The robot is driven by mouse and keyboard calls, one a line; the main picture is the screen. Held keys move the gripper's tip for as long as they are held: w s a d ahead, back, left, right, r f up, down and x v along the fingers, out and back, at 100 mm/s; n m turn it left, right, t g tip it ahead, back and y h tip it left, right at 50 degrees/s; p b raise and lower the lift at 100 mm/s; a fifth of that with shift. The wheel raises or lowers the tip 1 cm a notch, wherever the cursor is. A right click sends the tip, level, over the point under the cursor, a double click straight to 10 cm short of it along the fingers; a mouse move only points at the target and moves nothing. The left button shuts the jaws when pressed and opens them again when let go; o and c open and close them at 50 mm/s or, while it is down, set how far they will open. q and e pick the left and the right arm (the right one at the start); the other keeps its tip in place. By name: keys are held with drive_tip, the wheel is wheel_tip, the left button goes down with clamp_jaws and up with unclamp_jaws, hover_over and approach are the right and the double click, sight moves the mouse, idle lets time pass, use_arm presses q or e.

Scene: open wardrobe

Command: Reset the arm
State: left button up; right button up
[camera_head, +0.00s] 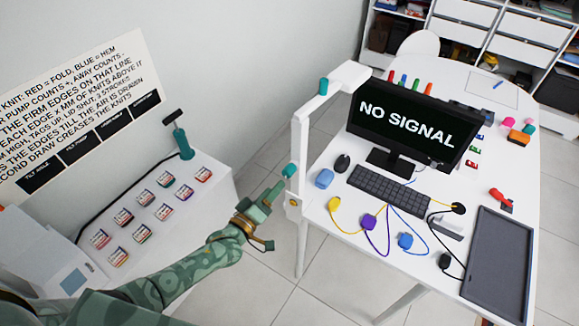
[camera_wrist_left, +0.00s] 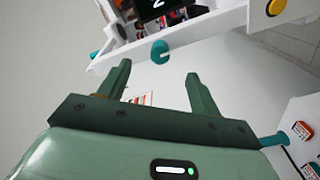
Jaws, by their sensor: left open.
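My left arm comes in from the lower left in the head view, with mottled green links. My left gripper (camera_head: 268,196) is held in the air between the white side unit and the white desk. In the left wrist view its two green fingers (camera_wrist_left: 158,72) stand apart with nothing between them. A teal knob (camera_head: 289,170) on a white frame (camera_head: 299,140) lies just beyond the fingertips in the head view. My right gripper is not in view.
The white desk (camera_head: 340,262) holds a monitor (camera_head: 408,120), a keyboard (camera_head: 388,190), a dark tray (camera_head: 497,262) and corded coloured pieces. The side unit (camera_head: 215,180) carries several small labelled blocks and a teal-handled lever (camera_head: 182,140). Open floor (camera_head: 262,262) lies between them.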

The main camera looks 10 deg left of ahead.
use_arm(q)
drive_tip(key=shift+s+a, duration=0.1)
drive_tip(key=shift+s, duration=0.15)
idle(0.3)
